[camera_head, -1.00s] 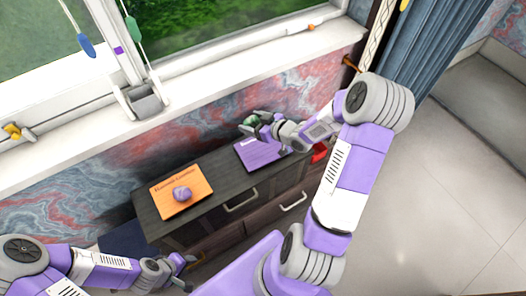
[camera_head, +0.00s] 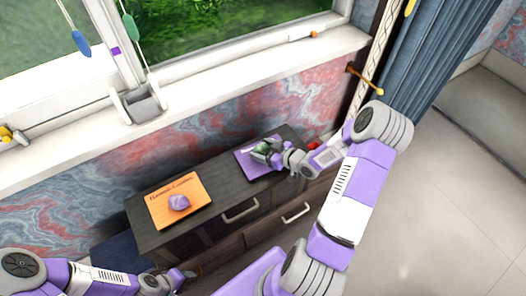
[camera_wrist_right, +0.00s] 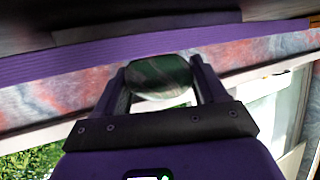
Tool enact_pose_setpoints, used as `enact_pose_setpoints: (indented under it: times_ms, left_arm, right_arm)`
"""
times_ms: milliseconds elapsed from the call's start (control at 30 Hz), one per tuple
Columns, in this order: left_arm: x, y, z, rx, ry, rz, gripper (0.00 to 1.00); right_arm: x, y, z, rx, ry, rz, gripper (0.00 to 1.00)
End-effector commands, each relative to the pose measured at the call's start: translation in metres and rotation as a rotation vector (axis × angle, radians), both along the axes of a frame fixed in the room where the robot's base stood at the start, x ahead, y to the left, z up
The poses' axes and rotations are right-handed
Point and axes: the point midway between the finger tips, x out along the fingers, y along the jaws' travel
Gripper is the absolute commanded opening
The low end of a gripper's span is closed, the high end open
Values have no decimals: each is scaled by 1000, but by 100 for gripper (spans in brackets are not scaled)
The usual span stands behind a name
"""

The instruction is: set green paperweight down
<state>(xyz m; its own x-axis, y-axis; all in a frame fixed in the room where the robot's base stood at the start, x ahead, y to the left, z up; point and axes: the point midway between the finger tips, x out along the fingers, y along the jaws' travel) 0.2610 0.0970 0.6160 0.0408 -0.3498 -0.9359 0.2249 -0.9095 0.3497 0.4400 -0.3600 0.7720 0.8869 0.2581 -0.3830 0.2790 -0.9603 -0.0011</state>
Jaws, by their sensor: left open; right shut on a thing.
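The green paperweight (camera_head: 263,148) is between the fingers of my right gripper (camera_head: 264,152), over the purple sheet or folder (camera_head: 246,165) on the dark desk. In the right wrist view the dark green, rounded paperweight (camera_wrist_right: 160,77) is pinched between both fingers. The purple surface (camera_wrist_right: 40,68) shows close behind it. I cannot tell whether the paperweight touches it. My left gripper (camera_head: 188,274) is open and empty, low in front of the desk's left part.
A purple paperweight (camera_head: 179,202) sits on an orange folder (camera_head: 160,209) at the desk's left end. A red thing (camera_head: 312,145) lies near the right end. Bare dark desk top (camera_head: 222,180) lies between the folders. The wall and window sill (camera_head: 190,95) are behind.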

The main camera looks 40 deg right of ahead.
Motion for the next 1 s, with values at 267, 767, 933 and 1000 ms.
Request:
enact_pose_setpoints:
  times_ms: [267,767,933,1000]
  left_arm:
    - [0,0,-1,0,0,0,43]
    - [0,0,-2,0,0,0,43]
    - [0,0,2,0,0,0,43]
    - [0,0,6,0,0,0,43]
  right_arm:
    - [1,0,-1,-1,-4,0,34]
    - [0,0,-3,-1,-1,-1,97]
    - [0,-1,3,-1,-1,-1,97]
    - [-10,-4,6,-2,1,-5,97]
